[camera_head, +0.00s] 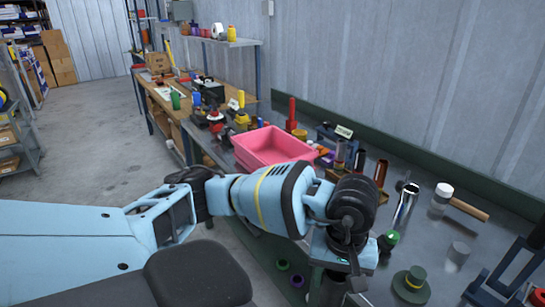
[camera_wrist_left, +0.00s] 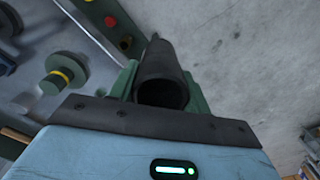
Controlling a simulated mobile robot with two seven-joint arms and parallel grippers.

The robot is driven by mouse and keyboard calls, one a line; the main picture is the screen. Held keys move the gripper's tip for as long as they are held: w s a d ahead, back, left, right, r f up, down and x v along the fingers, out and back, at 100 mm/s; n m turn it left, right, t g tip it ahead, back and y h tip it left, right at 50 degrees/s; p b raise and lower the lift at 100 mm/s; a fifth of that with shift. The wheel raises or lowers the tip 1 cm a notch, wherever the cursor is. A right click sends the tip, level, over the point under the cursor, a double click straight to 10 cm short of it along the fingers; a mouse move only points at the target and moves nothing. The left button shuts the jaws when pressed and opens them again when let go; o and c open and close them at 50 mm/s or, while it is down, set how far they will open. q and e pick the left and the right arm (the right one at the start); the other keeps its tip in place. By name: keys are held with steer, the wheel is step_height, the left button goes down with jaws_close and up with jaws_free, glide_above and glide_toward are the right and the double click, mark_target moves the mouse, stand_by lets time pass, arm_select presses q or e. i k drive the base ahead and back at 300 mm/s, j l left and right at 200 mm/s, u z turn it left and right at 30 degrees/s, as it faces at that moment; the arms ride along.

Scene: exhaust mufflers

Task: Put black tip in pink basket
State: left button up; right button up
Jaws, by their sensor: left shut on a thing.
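The black tip (camera_wrist_left: 163,75), a dark hollow tube, is held between the green fingers of my left gripper (camera_wrist_left: 163,92) in the left wrist view, its open end facing the camera. In the head view my left gripper (camera_head: 350,278) hangs low by the front edge of the bench, mostly hidden by my wrist. The pink basket (camera_head: 268,153) stands on the bench further back and to the left of it, apart from the gripper. No tip can be made out inside it. My right gripper is not in view.
The dark bench (camera_head: 395,235) carries a chrome tube (camera_head: 405,203), a white-headed mallet (camera_head: 465,208) and a green round part (camera_head: 411,284) right of my arm. Several coloured parts stand around the basket. Bare floor (camera_head: 90,150) lies left of the bench.

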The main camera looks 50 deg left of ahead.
mark_target(272, 155)
steer(key=j, duration=1.15)
steer(key=i+j, duration=0.15)
steer(key=j, duration=1)
